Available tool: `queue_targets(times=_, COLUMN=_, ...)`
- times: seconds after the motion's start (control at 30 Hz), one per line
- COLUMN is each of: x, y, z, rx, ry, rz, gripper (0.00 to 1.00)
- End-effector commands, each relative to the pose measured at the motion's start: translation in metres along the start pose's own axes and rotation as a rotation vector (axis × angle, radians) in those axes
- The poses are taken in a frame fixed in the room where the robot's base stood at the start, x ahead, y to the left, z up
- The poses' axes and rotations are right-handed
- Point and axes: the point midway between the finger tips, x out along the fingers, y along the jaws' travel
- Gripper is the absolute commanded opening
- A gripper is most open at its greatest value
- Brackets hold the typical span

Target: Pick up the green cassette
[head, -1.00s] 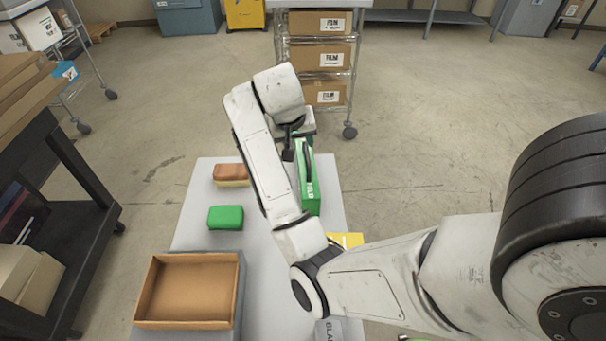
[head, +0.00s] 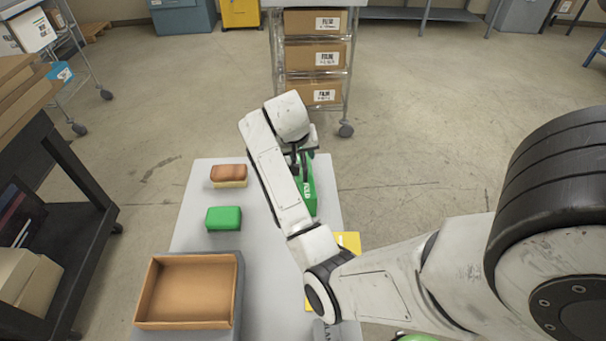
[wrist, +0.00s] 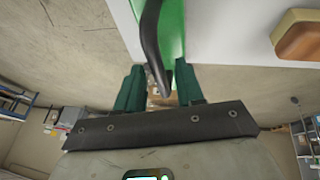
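The green cassette (head: 310,190) stands near the right edge of the grey table, with white lettering on its side. Its upper part is partly hidden by my arm in the head view. In the wrist view the green cassette (wrist: 172,30) shows at the top, with its black curved handle (wrist: 152,45) reaching down between my fingers. My gripper (wrist: 158,80) has two dark green fingers, set apart on either side of the handle, with a gap showing. In the head view my gripper is mostly hidden behind my wrist.
On the grey table (head: 190,215) are a green block (head: 223,218), a brown-topped block (head: 229,175), an open brown tray (head: 190,255) and a yellow item (head: 348,242) beside my arm. A dark shelf cart (head: 85,180) stands left. A cart with boxes (head: 316,55) stands behind.

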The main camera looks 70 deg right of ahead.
Motion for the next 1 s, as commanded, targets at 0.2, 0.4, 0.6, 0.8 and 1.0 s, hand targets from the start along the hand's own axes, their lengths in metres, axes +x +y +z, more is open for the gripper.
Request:
queue_targets(times=0.2, x=-0.0004, y=-0.0001, z=-0.0002, rx=0.000, ry=0.000, rz=0.000, gripper=0.16)
queue_targets(times=0.4, x=-0.0005, y=-0.0001, z=-0.0002, rx=0.000, ry=0.001, rz=0.000, gripper=0.00)
queue_targets(times=0.6, x=-0.0006, y=-0.0001, z=-0.0003, rx=0.000, ry=0.001, rz=0.000, gripper=0.00)
queue_targets(times=0.8, x=-0.0007, y=-0.0001, z=-0.0003, rx=0.000, ry=0.001, rz=0.000, gripper=0.00)
queue_targets(times=1.0, x=-0.0007, y=-0.0002, z=-0.0004, rx=0.000, ry=0.001, rz=0.000, gripper=0.00)
